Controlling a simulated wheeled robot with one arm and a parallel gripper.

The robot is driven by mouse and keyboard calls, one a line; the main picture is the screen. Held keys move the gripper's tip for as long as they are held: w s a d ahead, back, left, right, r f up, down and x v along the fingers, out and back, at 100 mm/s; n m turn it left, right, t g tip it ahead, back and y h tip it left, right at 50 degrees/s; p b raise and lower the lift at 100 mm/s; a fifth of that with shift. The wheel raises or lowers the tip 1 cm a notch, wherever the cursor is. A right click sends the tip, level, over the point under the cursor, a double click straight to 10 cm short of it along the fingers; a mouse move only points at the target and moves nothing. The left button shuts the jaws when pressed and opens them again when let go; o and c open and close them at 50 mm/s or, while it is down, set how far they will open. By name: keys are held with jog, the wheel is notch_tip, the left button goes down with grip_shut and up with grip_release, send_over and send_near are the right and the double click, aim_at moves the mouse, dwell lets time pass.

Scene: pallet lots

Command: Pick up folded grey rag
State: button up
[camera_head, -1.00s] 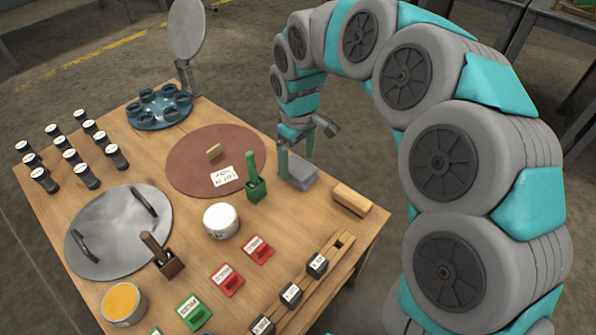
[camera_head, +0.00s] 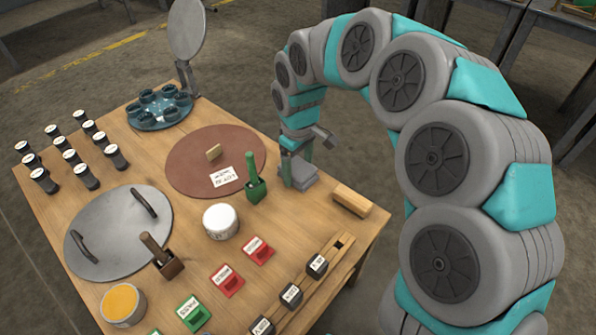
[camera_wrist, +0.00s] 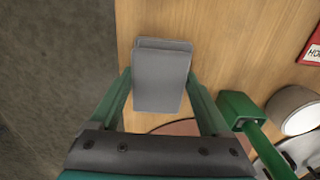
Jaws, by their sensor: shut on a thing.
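The folded grey rag (camera_head: 300,178) is a flat grey block of folded layers near the right side of the wooden table. It also shows in the wrist view (camera_wrist: 160,80), between the fingers. My gripper (camera_head: 296,172) points down over the rag, with one green finger along each of two opposite sides. In the wrist view the gripper (camera_wrist: 158,84) is shut on the rag, fingers against its edges. The rag seems to be at the table top; a gap under it cannot be made out.
A wooden block (camera_head: 351,200) lies to the right of the rag. A green holder (camera_head: 256,188) with an upright green handle stands close on the left. A brown round mat (camera_head: 190,160) and white tin (camera_head: 221,221) lie further left. The table edge is near, behind the rag.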

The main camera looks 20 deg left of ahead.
aim_at(298, 168)
jog(key=shift+c, duration=0.8)
notch_tip(298, 168, up, 10)
